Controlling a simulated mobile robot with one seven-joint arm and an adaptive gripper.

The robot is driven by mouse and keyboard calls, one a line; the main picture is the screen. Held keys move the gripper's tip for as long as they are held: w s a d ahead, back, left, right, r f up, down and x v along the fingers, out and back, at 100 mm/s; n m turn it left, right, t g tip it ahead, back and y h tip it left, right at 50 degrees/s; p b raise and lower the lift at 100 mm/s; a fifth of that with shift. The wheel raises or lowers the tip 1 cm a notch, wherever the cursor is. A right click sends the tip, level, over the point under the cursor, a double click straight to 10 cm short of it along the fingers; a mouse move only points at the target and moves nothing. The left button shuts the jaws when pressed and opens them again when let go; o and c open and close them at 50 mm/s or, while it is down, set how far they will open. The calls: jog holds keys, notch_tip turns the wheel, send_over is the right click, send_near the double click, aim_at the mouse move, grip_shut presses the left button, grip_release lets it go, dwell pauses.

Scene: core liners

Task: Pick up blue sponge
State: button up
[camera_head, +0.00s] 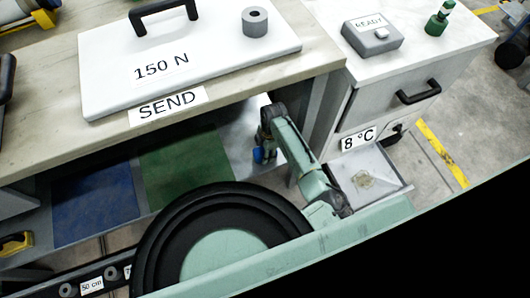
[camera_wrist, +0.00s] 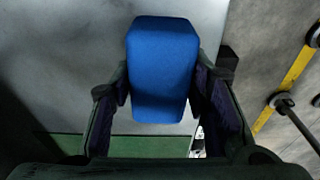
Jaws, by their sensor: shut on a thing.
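The blue sponge (camera_wrist: 162,70) is a rounded blue block. In the wrist view it sits between the two dark fingers of my gripper (camera_wrist: 163,90), which is shut on it. A pale grey surface shows behind it. In the head view my gripper (camera_head: 264,147) is low, under the overhang of the wooden bench, at the right end of the shelf. A small blue patch of the sponge (camera_head: 258,155) shows there. I cannot tell whether the sponge touches the surface below.
The bench top (camera_head: 40,150) overhangs the shelf, which has a blue mat (camera_head: 95,205) and a green mat (camera_head: 185,165). A white cabinet (camera_head: 340,110) stands close to the right of my arm, with an open drawer (camera_head: 368,180). A yellow floor line (camera_head: 440,152) lies beyond.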

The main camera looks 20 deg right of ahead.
jog(key=c, duration=0.5)
jog(key=shift+r+p, duration=0.45)
jog(key=shift+r, duration=0.05)
notch_tip(320, 180, up, 10)
jog(key=shift+f+b, duration=0.2)
jog(key=shift+b, duration=0.25)
